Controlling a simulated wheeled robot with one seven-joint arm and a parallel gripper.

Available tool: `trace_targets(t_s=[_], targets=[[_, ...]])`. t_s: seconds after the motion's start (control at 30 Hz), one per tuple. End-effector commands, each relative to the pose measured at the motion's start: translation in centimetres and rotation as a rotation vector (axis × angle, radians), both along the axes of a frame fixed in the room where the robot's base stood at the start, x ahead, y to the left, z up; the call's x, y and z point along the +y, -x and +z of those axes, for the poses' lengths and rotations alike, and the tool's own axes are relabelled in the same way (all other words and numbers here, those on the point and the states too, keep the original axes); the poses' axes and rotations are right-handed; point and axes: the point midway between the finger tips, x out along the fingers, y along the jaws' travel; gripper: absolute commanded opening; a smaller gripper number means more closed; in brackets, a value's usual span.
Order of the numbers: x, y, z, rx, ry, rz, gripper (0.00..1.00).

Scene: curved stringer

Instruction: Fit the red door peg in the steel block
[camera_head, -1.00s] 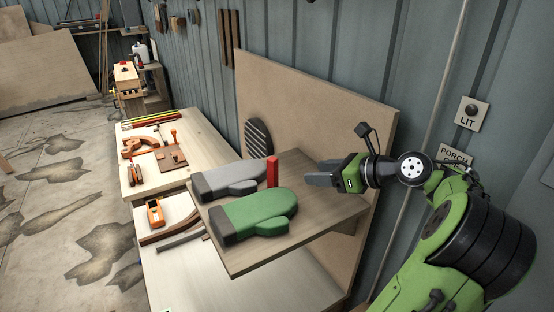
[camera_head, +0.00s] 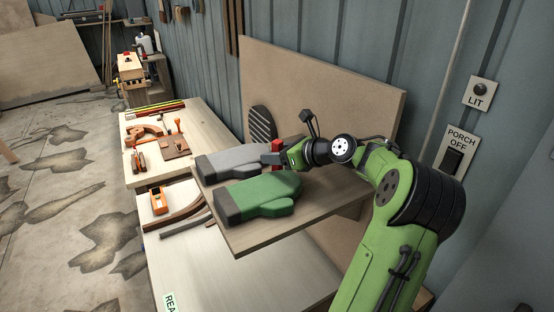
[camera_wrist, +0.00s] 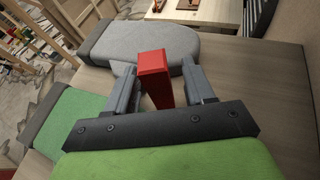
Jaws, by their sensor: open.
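The red peg (camera_head: 277,146) stands upright on the wooden shelf board (camera_head: 262,236), beside two mitts. In the wrist view the red peg (camera_wrist: 153,72) is between the two grey fingers of my gripper (camera_wrist: 160,84). I cannot make out a steel block in either view.
A grey mitt (camera_head: 228,162) and a green mitt (camera_head: 258,196) lie on the board, close to my gripper. A tall tan panel (camera_head: 340,95) rises behind. A lower bench (camera_head: 150,115) at left holds several tools. The board's front right part is clear.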

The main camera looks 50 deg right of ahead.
Motion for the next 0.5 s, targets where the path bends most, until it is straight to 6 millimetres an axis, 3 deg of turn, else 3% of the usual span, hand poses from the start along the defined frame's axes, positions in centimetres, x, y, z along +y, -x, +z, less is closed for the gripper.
trace_targets(t_s=[0.2, 0.5], targets=[[-0.02, -0.1, 0.02, 0.0, 0.001, -0.001, 0.52], [-0.02, -0.08, 0.02, 0.0, 0.001, -0.001, 0.06]])
